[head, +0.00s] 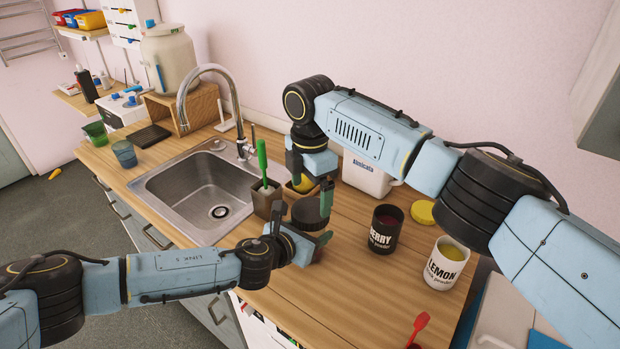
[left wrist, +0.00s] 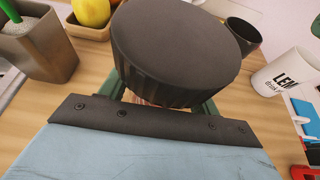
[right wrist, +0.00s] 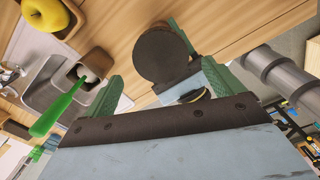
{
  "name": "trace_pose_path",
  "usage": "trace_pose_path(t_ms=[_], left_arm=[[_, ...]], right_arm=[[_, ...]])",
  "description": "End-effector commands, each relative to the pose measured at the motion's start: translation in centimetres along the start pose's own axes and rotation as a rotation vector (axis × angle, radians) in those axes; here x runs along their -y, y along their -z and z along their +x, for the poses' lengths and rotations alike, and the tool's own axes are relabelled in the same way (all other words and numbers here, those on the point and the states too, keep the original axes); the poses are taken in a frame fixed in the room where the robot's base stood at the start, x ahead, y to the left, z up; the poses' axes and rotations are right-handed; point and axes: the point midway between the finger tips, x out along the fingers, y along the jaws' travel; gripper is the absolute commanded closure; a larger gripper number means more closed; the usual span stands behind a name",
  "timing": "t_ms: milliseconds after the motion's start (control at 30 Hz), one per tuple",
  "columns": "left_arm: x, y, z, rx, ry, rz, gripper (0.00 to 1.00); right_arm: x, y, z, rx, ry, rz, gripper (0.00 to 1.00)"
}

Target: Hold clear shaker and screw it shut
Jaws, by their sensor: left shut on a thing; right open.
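The shaker's black ribbed lid (head: 310,213) sits upright on top of the shaker; I cannot tell whether it is screwed tight. The lid fills the top of the left wrist view (left wrist: 180,45) and shows from above in the right wrist view (right wrist: 162,54). The clear body is almost wholly hidden below the lid. My left gripper (head: 298,243) is shut on the body, just under the lid. My right gripper (head: 310,184) is open and empty, pointing down, above and slightly behind the lid, apart from it.
A brown pot (head: 267,198) with a green-handled brush stands left of the shaker, near the sink (head: 200,190). Yellow fruit sits behind it. A black berry tub (head: 385,232), a white lemon tub (head: 444,265), a yellow lid (head: 420,212) and a red scoop (head: 420,322) are at right.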

Motion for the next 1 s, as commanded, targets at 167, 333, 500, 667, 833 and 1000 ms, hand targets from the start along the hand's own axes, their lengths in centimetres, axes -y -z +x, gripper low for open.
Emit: trace_pose_path(t_ms=[167, 333, 500, 667, 833, 1000], left_arm=[[0.0, -0.1, 0.0, 0.001, 0.000, 0.000, 1.00], [0.0, -0.1, 0.0, 0.001, 0.000, 0.000, 1.00], [0.0, -0.1, 0.0, 0.001, 0.000, 0.000, 1.00], [0.0, -0.1, 0.0, 0.001, 0.000, 0.000, 1.00], [0.0, -0.1, 0.0, 0.001, 0.000, 0.000, 1.00], [0.0, -0.1, 0.0, 0.001, 0.000, 0.000, 1.00]], right_arm=[[0.1, 0.0, 3.0, 0.000, 0.003, 0.001, 0.07], [0.0, 0.0, 4.7, 0.001, 0.001, 0.002, 0.07], [0.0, 0.0, 5.3, 0.000, 0.000, 0.001, 0.07], [0.0, 0.0, 5.4, 0.000, -0.001, 0.001, 0.07], [0.0, 0.0, 5.3, 0.000, -0.001, 0.001, 0.20], [0.0, 0.0, 5.3, 0.000, -0.001, 0.001, 0.43]])
